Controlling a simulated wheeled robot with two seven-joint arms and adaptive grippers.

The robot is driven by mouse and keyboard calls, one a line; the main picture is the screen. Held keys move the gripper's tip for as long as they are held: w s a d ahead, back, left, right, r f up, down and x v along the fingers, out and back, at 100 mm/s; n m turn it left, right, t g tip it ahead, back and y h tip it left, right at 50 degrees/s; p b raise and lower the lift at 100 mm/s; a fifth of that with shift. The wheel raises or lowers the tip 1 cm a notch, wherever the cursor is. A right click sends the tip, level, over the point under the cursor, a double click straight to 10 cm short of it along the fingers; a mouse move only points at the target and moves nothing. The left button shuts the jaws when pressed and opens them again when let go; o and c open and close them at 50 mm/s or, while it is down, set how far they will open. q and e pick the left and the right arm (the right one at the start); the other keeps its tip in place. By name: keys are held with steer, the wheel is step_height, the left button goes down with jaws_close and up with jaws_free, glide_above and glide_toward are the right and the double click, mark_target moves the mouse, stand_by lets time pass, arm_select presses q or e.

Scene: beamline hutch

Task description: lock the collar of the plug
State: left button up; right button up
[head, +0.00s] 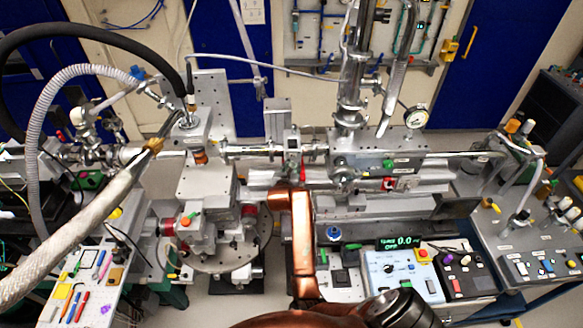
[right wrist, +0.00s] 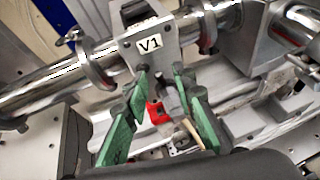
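A plug with a light collar (head: 191,104) on the end of a thick black cable (head: 95,28) stands upright on a metal housing left of centre in the head view. Whether its collar is locked is too small to tell. My right gripper (head: 290,172) is at the middle of the beamline, to the right of and in front of that plug, apart from it. In the right wrist view its green fingers (right wrist: 162,80) are spread, below a metal block labelled V1 (right wrist: 148,44). A small red part (right wrist: 158,112) shows between them, not visibly gripped. My left gripper is not in view.
A steel beam pipe (head: 250,151) runs across the middle. A braided hose (head: 90,215) with a brass end crosses the left side. A tool tray (head: 62,290) is at lower left. Control boxes (head: 403,275) and a side bench (head: 500,240) are at right.

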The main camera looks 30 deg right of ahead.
steer(key=shift+r, duration=0.2)
step_height(320, 180, up, 10)
steer(key=shift+f, duration=0.2)
stand_by(0.6)
